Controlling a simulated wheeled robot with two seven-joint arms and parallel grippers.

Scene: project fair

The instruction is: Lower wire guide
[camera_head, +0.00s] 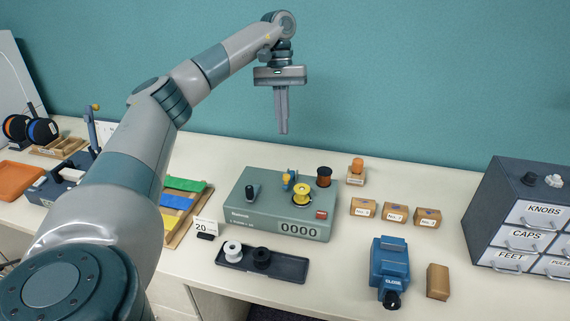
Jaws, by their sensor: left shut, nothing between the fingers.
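A green-grey winding machine (265,219) stands on the bench, with a counter reading 0000 on its front. On its top are a black lever (252,191), a yellow spool (301,191), a dark brown spool (323,176) at the back right edge, and a small blue post with a yellow-orange top (288,181). I cannot tell for sure which small part is the wire guide. My left gripper (283,132) points down, shut and empty, in the air above and behind the machine, touching nothing. My right gripper is not in view.
A dark tray (284,266) with a white and a black spool lies in front of the machine. A blue vise-like tool (390,262), several small cardboard boxes (395,213) and a drawer cabinet (500,219) stand to the right. My left arm covers part of the left bench.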

